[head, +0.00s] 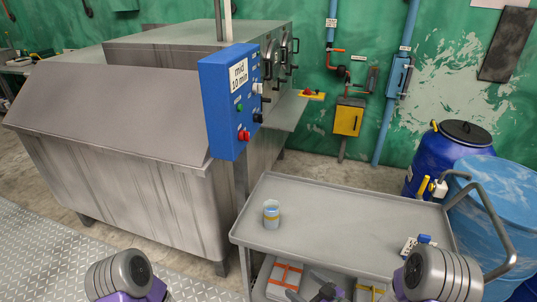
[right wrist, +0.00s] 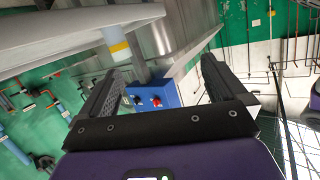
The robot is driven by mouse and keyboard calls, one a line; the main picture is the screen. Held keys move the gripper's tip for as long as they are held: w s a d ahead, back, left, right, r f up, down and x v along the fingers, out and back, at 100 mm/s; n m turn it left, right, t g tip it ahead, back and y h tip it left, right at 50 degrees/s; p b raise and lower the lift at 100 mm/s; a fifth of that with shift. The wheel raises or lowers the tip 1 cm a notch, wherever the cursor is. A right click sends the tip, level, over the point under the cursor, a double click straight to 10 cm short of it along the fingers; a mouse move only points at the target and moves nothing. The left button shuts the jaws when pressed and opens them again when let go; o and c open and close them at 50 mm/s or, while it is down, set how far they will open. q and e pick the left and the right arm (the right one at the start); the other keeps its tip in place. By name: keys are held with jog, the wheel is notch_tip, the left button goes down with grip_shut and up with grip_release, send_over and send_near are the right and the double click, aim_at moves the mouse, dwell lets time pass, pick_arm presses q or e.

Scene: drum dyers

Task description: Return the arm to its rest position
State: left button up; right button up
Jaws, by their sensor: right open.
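My right gripper (head: 323,291) shows as a dark shape low in the head view, in front of the grey cart. In the right wrist view its two fingers (right wrist: 160,85) are spread apart with nothing between them. My right arm (head: 437,275) comes in at the lower right. Of my left arm (head: 120,275), only a rounded link shows at the lower left; its gripper is out of view. The cup also shows in the tilted right wrist view (right wrist: 116,42).
A steel dyeing machine (head: 120,130) with a blue control box (head: 232,100) fills the left. Blue drums (head: 455,150) stand at the right beyond the cart handle (head: 490,215). Boxes (head: 284,280) lie on the cart's lower shelf. Most of the cart top is clear.

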jog(key=s+d+f+m+g+h+b, duration=0.1)
jog(key=s+f+m+g+h+b, duration=0.35)
jog(key=f, duration=1.25)
jog(key=s+a+f+m+g, duration=0.1)
jog(key=s+f+m+g, duration=0.1)
jog(key=s, duration=0.5)
jog(key=s+a+f+m+g+h, duration=0.1)
jog(key=s+f+m+g, duration=0.2)
jog(key=s, duration=0.4)
notch_tip(320, 180, down, 2)
jog(key=shift+s+f+g+b, duration=0.15)
jog(key=shift+s+g+b, duration=0.15)
jog(key=shift+g, duration=0.15)
jog(key=shift+a+h, duration=0.1)
jog(key=shift+h, duration=0.15)
